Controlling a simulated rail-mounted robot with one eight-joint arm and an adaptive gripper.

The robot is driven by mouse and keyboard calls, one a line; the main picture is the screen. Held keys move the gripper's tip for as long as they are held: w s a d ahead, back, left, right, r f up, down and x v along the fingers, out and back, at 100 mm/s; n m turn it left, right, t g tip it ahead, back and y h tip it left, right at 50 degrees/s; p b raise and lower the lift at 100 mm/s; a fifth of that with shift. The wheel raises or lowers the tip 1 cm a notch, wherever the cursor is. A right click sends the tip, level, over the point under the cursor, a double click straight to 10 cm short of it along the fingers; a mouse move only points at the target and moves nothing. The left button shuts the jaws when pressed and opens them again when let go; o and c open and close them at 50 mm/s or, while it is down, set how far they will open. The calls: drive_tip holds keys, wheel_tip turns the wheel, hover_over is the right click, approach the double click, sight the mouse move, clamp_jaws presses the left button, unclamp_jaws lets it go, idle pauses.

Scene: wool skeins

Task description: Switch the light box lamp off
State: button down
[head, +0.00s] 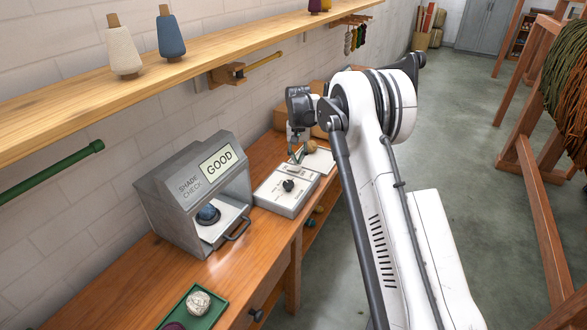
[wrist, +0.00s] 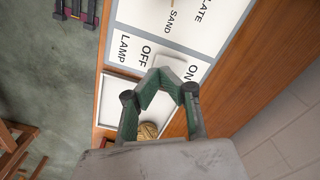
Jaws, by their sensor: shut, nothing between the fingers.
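The grey light box (head: 190,190), marked SHADE CHECK, stands on the wooden bench with its sign reading GOOD. A blue skein (head: 208,214) sits inside it. To its right is a pale control box (head: 285,192) with a black knob (head: 289,185). In the wrist view its panel (wrist: 165,45) reads LAMP, OFF and ON. A whitish piece (wrist: 172,64), perhaps the lamp switch, shows beside OFF and ON, partly hidden by the fingers. My gripper (wrist: 158,80) is shut and empty over the lamp end of the panel; I cannot tell whether it touches. It also shows in the head view (head: 294,157).
A white tray (wrist: 108,102) with a tan ball (wrist: 148,130) lies beyond the control box. A green tray (head: 215,315) with a pale skein (head: 198,303) is at the bench front. A shelf (head: 150,77) with cones runs along the wall above.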

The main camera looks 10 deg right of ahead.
sight(297, 168)
drive_tip(key=shift+f+b, duration=1)
drive_tip(key=shift+f, duration=0.4)
idle(1.4)
drive_tip(key=shift+r, duration=0.15)
drive_tip(key=shift+r+p, duration=1.05)
drive_tip(key=shift+r, duration=2.3)
